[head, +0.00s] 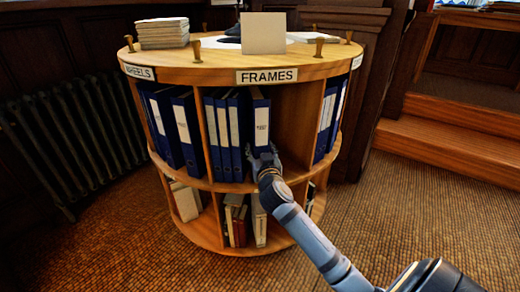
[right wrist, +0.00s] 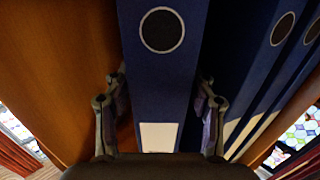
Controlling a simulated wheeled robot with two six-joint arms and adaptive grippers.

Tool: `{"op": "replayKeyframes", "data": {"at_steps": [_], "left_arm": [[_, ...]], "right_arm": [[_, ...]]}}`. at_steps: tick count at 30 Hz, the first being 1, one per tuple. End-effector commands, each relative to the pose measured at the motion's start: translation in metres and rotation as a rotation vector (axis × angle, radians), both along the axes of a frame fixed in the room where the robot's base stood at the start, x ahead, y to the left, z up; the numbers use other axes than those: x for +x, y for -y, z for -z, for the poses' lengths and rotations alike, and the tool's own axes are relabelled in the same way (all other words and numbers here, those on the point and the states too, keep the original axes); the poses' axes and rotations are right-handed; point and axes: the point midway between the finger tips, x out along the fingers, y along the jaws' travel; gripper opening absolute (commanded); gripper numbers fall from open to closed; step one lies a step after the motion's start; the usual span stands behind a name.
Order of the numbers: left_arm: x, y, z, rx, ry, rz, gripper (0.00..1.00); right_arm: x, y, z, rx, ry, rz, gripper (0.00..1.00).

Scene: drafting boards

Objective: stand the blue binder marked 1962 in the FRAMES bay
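The FRAMES bay (head: 297,120) is the upper middle bay of the round wooden shelf, under the FRAMES label. A blue binder (head: 260,106) with a white label stands upright in it, right of other blue binders; its number is too small to read surely. My right gripper (head: 263,160) is at this binder's lower spine. In the right wrist view this binder (right wrist: 161,85) shows a round finger hole and lies between the fingers of my right gripper (right wrist: 161,105). Narrow gaps show beside the binder, so the fingers look open around it. My left gripper is out of view.
Blue binders (head: 222,135) stand close on the left in the bay; bare room lies to the right, up to the wooden divider (head: 312,122). A lower shelf holds books (head: 235,220). The round top (head: 210,60) carries a stack of papers (head: 162,33) and a blank card (head: 263,33).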

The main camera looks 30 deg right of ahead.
Motion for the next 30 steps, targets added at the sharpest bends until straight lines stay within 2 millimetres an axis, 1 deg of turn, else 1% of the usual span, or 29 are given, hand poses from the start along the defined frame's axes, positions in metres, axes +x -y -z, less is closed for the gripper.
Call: {"op": "replayKeyframes", "data": {"at_steps": [4,6,8,9,11,15,18,21,24,28,29,30], "left_arm": [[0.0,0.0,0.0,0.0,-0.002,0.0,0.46],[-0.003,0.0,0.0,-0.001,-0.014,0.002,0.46],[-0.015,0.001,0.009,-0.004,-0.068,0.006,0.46],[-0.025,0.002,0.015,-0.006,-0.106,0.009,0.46],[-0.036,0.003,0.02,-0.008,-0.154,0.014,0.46],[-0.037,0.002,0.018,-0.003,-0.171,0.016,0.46],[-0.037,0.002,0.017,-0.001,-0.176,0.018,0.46],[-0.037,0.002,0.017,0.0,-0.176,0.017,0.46],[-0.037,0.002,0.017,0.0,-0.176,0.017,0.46],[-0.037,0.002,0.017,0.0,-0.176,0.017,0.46],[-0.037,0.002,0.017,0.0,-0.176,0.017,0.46],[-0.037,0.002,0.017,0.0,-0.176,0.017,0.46]], "right_arm": [[-0.002,-0.001,0.0,0.0,0.0,0.0,0.56],[-0.007,-0.003,0.0,-0.001,0.0,-0.001,0.56],[-0.014,-0.007,0.0,-0.001,-0.001,-0.001,0.56],[-0.021,-0.01,0.0,0.0,-0.002,-0.002,0.56],[-0.033,-0.015,0.0,0.002,-0.001,-0.001,0.56],[-0.067,-0.029,0.001,0.003,-0.003,-0.001,0.56],[-0.087,-0.037,0.0,0.003,-0.002,0.001,0.56],[-0.1,-0.044,0.001,0.005,-0.001,0.0,0.56],[-0.108,-0.047,0.001,0.003,-0.001,0.001,0.56],[-0.111,-0.048,-0.001,0.0,0.001,0.001,0.56],[-0.111,-0.048,0.001,0.001,-0.004,0.001,0.56],[-0.112,-0.048,0.008,0.005,-0.025,-0.001,0.56]]}}
